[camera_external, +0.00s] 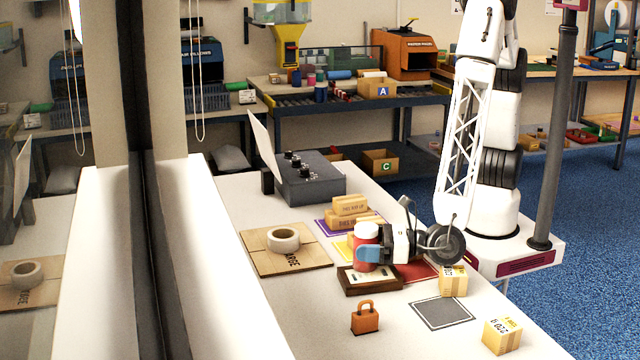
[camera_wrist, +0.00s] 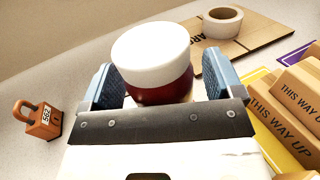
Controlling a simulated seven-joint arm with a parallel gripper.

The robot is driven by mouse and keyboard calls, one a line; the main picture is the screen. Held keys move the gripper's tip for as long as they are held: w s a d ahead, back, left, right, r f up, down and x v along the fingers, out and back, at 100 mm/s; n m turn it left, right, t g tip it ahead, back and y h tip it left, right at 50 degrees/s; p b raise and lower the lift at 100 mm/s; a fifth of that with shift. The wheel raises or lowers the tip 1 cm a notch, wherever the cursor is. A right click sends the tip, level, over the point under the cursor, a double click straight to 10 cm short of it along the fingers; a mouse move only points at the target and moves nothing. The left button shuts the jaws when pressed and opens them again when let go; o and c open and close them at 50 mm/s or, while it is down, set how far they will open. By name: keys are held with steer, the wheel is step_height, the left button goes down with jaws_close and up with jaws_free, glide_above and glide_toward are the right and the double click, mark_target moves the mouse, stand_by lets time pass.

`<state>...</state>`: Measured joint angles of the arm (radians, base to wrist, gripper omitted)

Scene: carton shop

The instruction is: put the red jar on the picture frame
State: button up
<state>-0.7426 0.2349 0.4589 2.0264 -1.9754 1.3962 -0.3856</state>
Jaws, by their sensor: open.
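The red jar (camera_external: 366,234) has a wide white lid and stands upright; its lid (camera_wrist: 150,48) and dark red side (camera_wrist: 162,90) fill the middle of the wrist view. The brown picture frame (camera_external: 370,281) lies flat on the table. The jar's base appears to be over the back part of the frame, but a blue fingertip hides part of it, so contact is not clear. My gripper (camera_external: 368,253) is open, with its blue fingers (camera_wrist: 160,85) on either side of the jar. The frame is hidden in the wrist view.
An orange padlock (camera_external: 365,318) stands in front of the frame. Cardboard with a tape roll (camera_external: 283,239) lies left. Small cartons (camera_external: 453,281) (camera_external: 502,335) and a grey mat (camera_external: 441,313) are at right. A grey control box (camera_external: 311,183) stands farther back.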

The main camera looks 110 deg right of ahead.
steer(key=shift+r, duration=0.15)
steer(key=shift+s, duration=0.15)
steer(key=shift+v, duration=5.9)
steer(key=s+d+r+m+g+h, duration=0.1)
steer(key=d+r+m+g, duration=0.35)
steer(key=d, duration=0.45)
steer(key=s+d+r+m+g+h, duration=0.1)
steer(key=d+r+m+g+h, duration=0.2)
steer(key=d+m, duration=0.5)
steer(key=s+d+r+m+g, duration=0.1)
steer(key=d+r+m+g, duration=0.3)
steer(key=d, duration=0.7)
steer(key=s+d+r+m+g+y, duration=0.1)
steer(key=s+d+r+m+y, duration=0.3)
steer(key=s, duration=0.5)
steer(key=s+d+r+m+g+y, duration=0.1)
steer(key=s+d+r+m+y, duration=0.4)
steer(key=s+d+m, duration=0.4)
steer(key=shift+s+m+y, duration=0.65)
steer(key=shift+m+y, duration=0.25)
steer(key=shift+m, duration=0.25)
